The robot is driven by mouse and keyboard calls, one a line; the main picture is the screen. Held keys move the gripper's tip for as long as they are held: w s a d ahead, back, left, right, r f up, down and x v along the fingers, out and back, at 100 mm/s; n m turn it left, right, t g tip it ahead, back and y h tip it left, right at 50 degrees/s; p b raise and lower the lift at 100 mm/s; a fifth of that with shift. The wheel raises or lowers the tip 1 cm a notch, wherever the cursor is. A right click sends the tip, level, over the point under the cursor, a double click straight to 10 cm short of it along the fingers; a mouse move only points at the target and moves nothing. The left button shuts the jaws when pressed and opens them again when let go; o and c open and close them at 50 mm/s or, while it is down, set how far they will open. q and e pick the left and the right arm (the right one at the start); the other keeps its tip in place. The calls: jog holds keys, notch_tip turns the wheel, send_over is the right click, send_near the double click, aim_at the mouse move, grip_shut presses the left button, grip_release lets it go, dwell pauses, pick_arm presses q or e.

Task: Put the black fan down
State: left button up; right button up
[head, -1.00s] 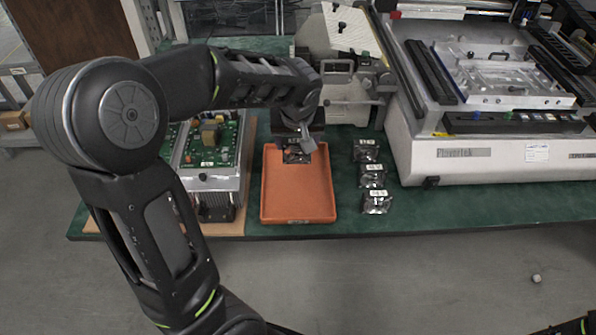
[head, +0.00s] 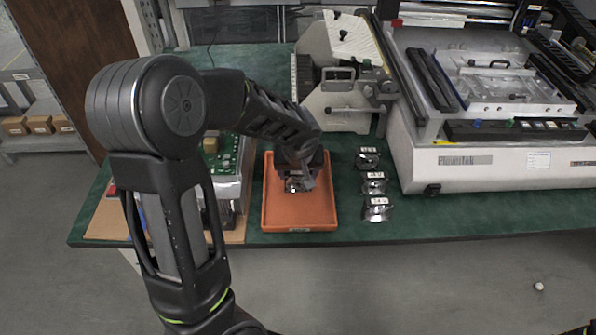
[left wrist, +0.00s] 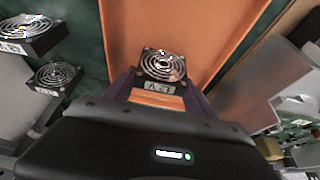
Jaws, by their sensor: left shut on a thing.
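My left gripper (head: 301,182) is shut on a black fan (head: 294,186). In the head view the fan shows partly under the gripper, against the orange tray (head: 300,224). In the left wrist view the held fan (left wrist: 163,64), with a round metal grille and a white label, sits between the fingertips of the gripper (left wrist: 160,92). The orange tray (left wrist: 185,25) is behind it. I cannot tell whether the fan touches the tray floor. No other thing shows in the tray. My right gripper is not in view.
Three similar fans, the nearest one (head: 377,209) included, stand in a column on the green table (head: 345,225), right of the tray. A circuit-board unit (head: 230,165) stands left of the tray. A large white machine (head: 500,165) fills the right.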

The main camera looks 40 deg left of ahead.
pick_arm(q)
jog(key=shift+f+b, duration=0.2)
jog(key=shift+b, duration=0.1)
jog(key=o, duration=1.2)
jog(key=shift+r, duration=0.1)
jog(key=shift+r, duration=0.1)
jog(key=shift+s+d+r+p, duration=0.1)
jog(key=shift+r+p, duration=0.2)
jog(key=shift+r, duration=0.25)
jog(key=v, duration=1.1)
